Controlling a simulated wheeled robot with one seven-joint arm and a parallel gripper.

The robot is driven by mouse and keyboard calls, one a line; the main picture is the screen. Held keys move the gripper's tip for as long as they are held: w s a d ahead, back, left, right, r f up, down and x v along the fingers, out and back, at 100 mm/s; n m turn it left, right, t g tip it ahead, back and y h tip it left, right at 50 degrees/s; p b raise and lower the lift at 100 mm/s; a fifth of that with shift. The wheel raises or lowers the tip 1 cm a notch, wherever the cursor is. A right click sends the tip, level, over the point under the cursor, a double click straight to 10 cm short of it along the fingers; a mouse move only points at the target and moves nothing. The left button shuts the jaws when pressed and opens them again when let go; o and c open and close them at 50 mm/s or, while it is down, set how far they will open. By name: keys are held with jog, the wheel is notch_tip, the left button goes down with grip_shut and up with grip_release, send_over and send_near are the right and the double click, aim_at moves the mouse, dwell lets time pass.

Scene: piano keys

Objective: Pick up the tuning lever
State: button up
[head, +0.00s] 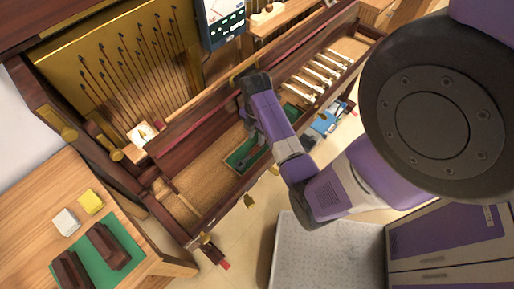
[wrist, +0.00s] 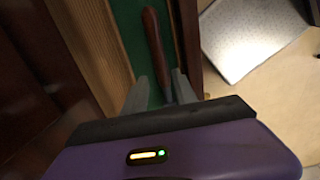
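The tuning lever (wrist: 154,42) has a long dark reddish-brown handle and lies on green lining (wrist: 133,30) in the wrist view. My gripper (wrist: 161,84) is above it with its two grey fingers apart, one on each side of the lever's near end. I cannot tell whether either finger touches it. In the head view the green-lined tray (head: 236,163) sits in the open lower part of the piano, beneath my arm. The lever is mostly hidden or too small to make out there.
A wooden wall (wrist: 92,45) runs close along the left of the lining, and a dark wooden edge (wrist: 190,40) along the right. A wooden table (head: 30,205) with a green mat (head: 128,230) stands at lower left. White key parts (head: 318,72) lie up right.

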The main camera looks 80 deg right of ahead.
aim_at(257, 147)
notch_tip(257, 147, down, 7)
jog(key=shift+s+r+p, duration=0.1)
jog(key=shift+r+p, duration=0.1)
jog(key=shift+p, duration=0.2)
jog(key=shift+c, duration=0.4)
grip_shut()
